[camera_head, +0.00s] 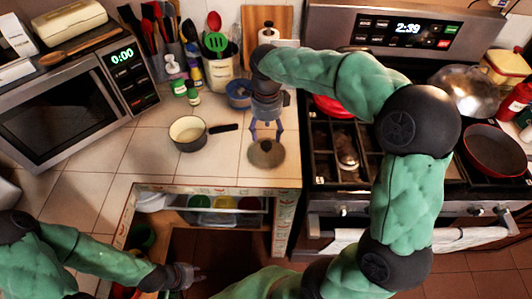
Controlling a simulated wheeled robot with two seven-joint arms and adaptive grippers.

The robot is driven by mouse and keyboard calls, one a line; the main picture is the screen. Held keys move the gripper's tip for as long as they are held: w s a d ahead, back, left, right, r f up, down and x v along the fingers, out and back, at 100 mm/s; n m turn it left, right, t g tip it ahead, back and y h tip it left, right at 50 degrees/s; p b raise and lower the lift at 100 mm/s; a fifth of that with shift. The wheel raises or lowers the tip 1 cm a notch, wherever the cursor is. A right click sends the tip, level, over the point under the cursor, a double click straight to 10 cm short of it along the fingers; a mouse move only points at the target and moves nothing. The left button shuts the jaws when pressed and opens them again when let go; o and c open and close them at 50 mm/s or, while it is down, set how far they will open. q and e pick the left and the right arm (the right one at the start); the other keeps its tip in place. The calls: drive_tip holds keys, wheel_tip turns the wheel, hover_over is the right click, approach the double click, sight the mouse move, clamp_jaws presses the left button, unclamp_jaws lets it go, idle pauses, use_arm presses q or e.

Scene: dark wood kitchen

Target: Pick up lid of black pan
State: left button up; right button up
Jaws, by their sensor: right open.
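A round grey-brown lid (266,154) with a small dark knob lies on the tiled counter near its front edge. My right gripper (266,132) points down just above the lid, its fingers apart. Whether a finger touches the knob is not clear. A small uncovered pan (187,133) with a cream inside and a black handle stands on the counter to the left of the lid, its handle pointing right. My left gripper (193,274) is low at the bottom left, below the counter, and its fingers are too small to judge.
The stove (335,190) with dark grates is to the right of the lid. Blue bowl (238,94) and utensil holder (221,72) stand behind it. A microwave (60,108) fills the left. Open shelf space (215,203) lies under the counter. Counter left of the pan is clear.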

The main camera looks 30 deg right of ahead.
sight(266, 144)
wheel_tip(266, 144, down, 2)
drive_tip(key=shift+f, duration=0.15)
drive_tip(key=shift+w+d+f+b, duration=0.1)
drive_tip(key=shift+f+b, duration=0.7)
drive_tip(key=shift+f, duration=0.55)
drive_tip(key=shift+w+f+b, duration=0.1)
drive_tip(key=shift+f+b, duration=0.7)
drive_tip(key=shift+f, duration=0.5)
drive_tip(key=shift+r, duration=0.1)
clamp_jaws()
